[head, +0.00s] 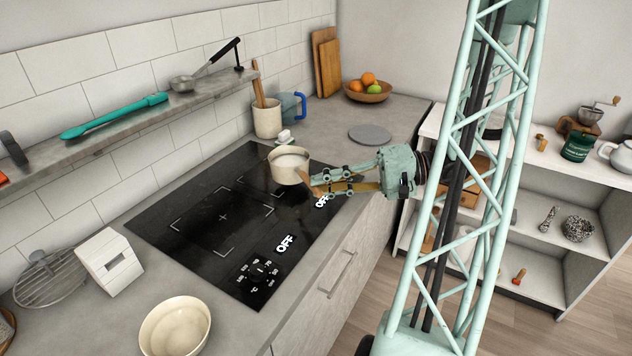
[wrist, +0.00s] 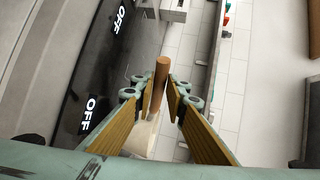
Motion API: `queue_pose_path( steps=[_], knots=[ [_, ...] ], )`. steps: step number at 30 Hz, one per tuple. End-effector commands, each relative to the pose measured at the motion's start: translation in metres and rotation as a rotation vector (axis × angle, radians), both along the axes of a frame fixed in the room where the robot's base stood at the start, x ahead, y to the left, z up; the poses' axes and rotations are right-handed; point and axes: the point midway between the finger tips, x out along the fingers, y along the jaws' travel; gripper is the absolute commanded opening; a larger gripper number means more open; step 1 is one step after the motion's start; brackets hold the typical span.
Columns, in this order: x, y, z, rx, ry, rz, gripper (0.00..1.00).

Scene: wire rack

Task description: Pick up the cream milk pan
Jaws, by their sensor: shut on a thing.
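The cream milk pan (head: 287,169) is upright over the far right part of the black hob (head: 190,223). I cannot tell whether its base touches the glass. My gripper (head: 316,184) comes in from the right and is shut on the pan's brown wooden handle. In the wrist view the handle (wrist: 161,82) stands between the two fingers of my gripper (wrist: 163,99). A pale part of the pan (wrist: 141,136) shows below it, mostly hidden by the fingers and wrist.
A cream bowl (head: 175,327) and a white block-shaped holder (head: 109,261) stand at the near counter. A utensil crock (head: 268,120), a blue-handled jug (head: 290,106), a grey disc (head: 370,134) and a fruit bowl (head: 368,93) are behind the hob. A wall shelf (head: 130,112) runs above.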

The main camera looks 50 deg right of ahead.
Motion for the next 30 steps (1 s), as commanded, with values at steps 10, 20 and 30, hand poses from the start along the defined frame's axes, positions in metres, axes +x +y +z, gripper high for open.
queue_pose_path(
  steps=[10, 20, 30],
  knots=[
    [-0.026, 0.000, 0.004, 0.001, -0.002, 0.000, 0.00],
    [-0.048, -0.001, 0.006, 0.000, -0.002, -0.001, 0.00],
    [-0.064, -0.001, 0.007, 0.001, -0.002, 0.000, 0.00]
  ],
)
